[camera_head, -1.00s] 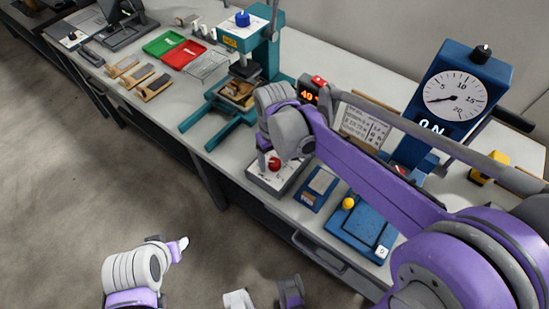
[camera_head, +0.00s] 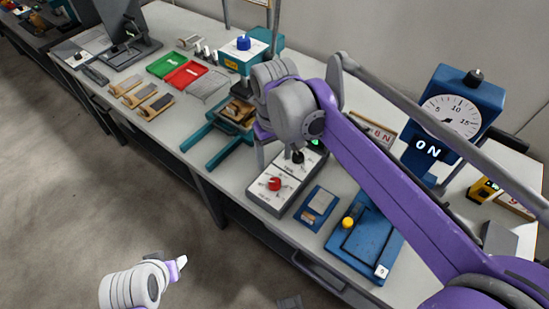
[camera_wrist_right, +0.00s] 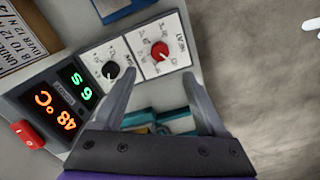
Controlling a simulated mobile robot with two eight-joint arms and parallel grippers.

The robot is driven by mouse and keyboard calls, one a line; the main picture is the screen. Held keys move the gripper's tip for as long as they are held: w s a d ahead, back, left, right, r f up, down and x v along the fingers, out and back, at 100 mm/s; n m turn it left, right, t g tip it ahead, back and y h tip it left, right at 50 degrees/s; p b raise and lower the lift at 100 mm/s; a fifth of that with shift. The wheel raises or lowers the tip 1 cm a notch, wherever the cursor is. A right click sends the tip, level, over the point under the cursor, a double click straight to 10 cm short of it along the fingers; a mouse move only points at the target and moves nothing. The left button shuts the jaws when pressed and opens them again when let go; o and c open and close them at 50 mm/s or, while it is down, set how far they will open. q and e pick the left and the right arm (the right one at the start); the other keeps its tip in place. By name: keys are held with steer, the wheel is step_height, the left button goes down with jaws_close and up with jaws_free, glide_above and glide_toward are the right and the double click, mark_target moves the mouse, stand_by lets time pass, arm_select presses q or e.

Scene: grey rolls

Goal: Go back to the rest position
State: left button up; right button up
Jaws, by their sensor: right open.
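My right gripper (camera_head: 264,154) hangs above the bench, beside the control box (camera_head: 264,199) with the red knob (camera_head: 274,184) and the black knob (camera_head: 298,157). The wrist and purple arm partly hide it in the head view. In the right wrist view its two fingers (camera_wrist_right: 161,97) are spread, with nothing between them. The red knob (camera_wrist_right: 160,51) and black knob (camera_wrist_right: 111,70) lie beyond the fingers, apart from them. My left gripper (camera_head: 178,268) is low at the bottom left, over the floor in the picture. Its fingers are too small to judge.
A teal press (camera_head: 215,140), a blue tray with a yellow ball (camera_head: 348,222) and a blue dial gauge (camera_head: 462,100) reading ON stand on the bench. Green (camera_head: 167,64) and red (camera_head: 185,76) trays lie farther back. A display (camera_wrist_right: 54,112) shows 48 °C. The left floor is clear.

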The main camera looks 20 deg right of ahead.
stand_by(0.4)
steer(key=s+d+f+m+t+p, duration=0.1)
steer(key=s+d+f+t+p, duration=0.1)
steer(key=s, duration=0.5)
steer(key=s+d+f+m+t+p, duration=0.1)
steer(key=s+d+f+t+p, duration=0.1)
steer(key=s, duration=0.5)
step_height(320, 180, down, 2)
steer(key=shift+d+t, duration=0.7)
steer(key=shift+d, duration=0.45)
